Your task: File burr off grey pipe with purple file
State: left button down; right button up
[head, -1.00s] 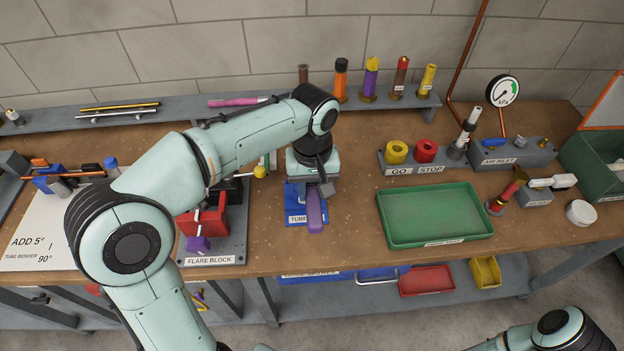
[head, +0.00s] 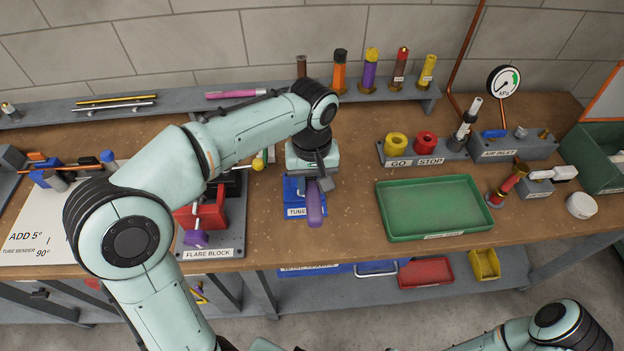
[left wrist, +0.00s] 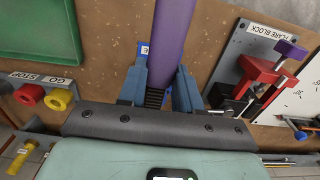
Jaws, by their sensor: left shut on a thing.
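The purple file (head: 314,207) shows its thick purple handle over the blue tube vise (head: 293,203) near the bench's front edge. My left gripper (head: 318,187) is shut on the file and points down over the vise. In the left wrist view the purple handle (left wrist: 170,45) runs up the picture from between the fingers (left wrist: 158,90), with a dark ridged strip at their base. I cannot make out the grey pipe or its burr; my gripper and the file cover most of the vise. My right arm shows at the lower right, its gripper outside the picture.
The red flare block (head: 207,213) stands close left of the vise. An empty green tray (head: 435,207) lies to the right. The GO/STOP block (head: 428,159) and air inlet (head: 512,148) stand behind it. A back shelf (head: 220,108) holds several upright coloured tools.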

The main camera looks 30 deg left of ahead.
pick_arm(q)
jog(key=shift+f, duration=0.25)
